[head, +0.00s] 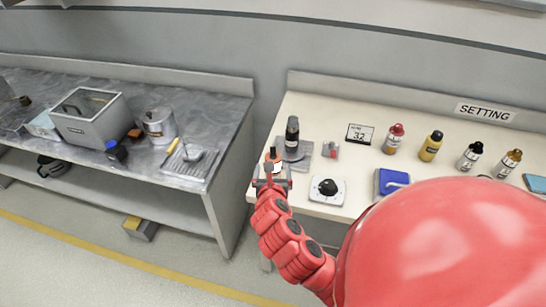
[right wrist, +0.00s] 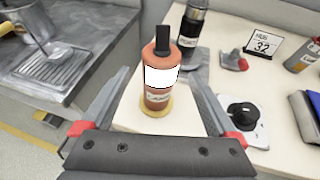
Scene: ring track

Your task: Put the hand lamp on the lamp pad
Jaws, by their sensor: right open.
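The hand lamp (right wrist: 160,68) appears to be the orange cylinder with a bright white panel and a black top. It stands upright at the left end of the cream table, and it shows small in the head view (head: 272,157). A yellow disc (right wrist: 157,110) lies at its foot; I cannot tell whether this is its base or a pad. My right gripper (right wrist: 157,76) is open, one finger on each side of the lamp, with visible gaps. It also shows in the head view (head: 271,180). A grey pad (head: 303,150) lies behind the lamp. My left gripper is not in view.
A dark flask (head: 292,133) stands by the grey pad, close behind the lamp. A dial (head: 327,190), a red-and-grey part (head: 331,150) and a blue box (head: 391,182) are to the right. A gap separates the grey bench (head: 225,107) on the left.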

